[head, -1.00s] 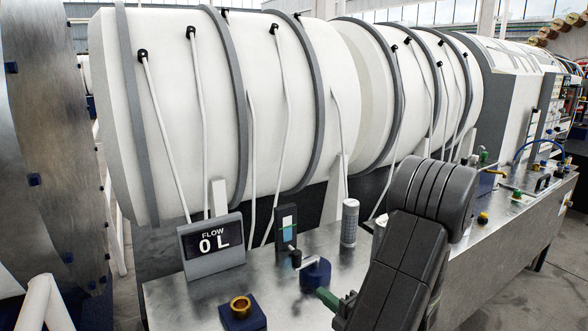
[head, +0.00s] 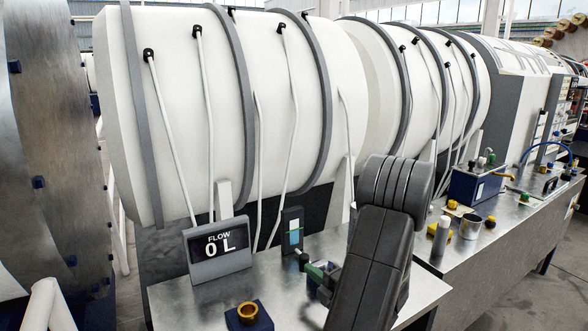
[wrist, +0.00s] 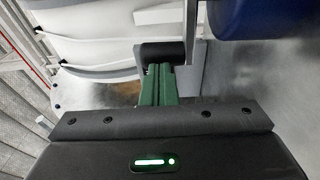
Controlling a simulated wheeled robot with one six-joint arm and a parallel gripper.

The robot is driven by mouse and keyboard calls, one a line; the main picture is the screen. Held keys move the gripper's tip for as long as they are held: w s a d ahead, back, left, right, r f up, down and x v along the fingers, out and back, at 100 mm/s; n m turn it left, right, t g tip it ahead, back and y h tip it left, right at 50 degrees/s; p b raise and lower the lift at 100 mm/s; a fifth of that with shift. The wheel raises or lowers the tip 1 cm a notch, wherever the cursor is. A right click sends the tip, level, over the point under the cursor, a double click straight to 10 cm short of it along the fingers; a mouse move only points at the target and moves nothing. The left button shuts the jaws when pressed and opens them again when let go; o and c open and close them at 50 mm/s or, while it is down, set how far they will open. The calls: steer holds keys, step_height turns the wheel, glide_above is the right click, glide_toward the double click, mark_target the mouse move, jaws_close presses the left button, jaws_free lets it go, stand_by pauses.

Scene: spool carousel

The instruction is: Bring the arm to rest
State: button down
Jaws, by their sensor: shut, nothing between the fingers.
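My arm (head: 372,255) is bent in the front middle of the head view, over the metal bench. My gripper (head: 312,270) shows as green fingers left of the arm, near the foot of a dark upright gauge. In the wrist view my gripper (wrist: 156,80) has its two green fingers pressed together with nothing between them. A black round end (wrist: 162,53) shows just beyond the fingertips; I cannot tell whether they touch. My arm hides part of the bench behind it.
A FLOW display reading 0 L (head: 218,250), the gauge (head: 291,233) and a blue block with a brass ring (head: 246,314) stand on the near bench. Large white drums (head: 190,110) rise behind. A farther bench (head: 520,225) holds a metal cup (head: 470,227) and several small parts.

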steer(key=s+d+n+g+y, duration=0.1)
steer(key=s+d+g, duration=0.1)
steer(key=s+d, duration=0.1)
steer(key=s+d+n+g+y+b, duration=0.1)
steer(key=s+d+n+g, duration=0.1)
steer(key=s+d+g, duration=0.1)
steer(key=s+d+n+g+y+b, duration=0.1)
steer(key=s+d+n+g, duration=0.1)
steer(key=s+d, duration=0.1)
steer(key=shift+d+f+g+y, duration=0.3)
steer(key=shift+d+f+g, duration=0.1)
steer(key=shift+d, duration=0.3)
steer(key=n+g, duration=0.1)
steer(key=a+g, duration=0.1)
steer(key=shift+w+n+g, duration=0.3)
steer(key=shift+n, duration=0.1)
steer(key=shift+w+a+n+g+h, duration=0.3)
steer(key=shift+n+g+h, duration=0.1)
steer(key=shift+g, duration=0.4)
steer(key=shift+w+a+n+g+h, duration=0.2)
steer(key=shift+a+n+g+h, duration=0.15)
steer(key=shift+g, duration=0.45)
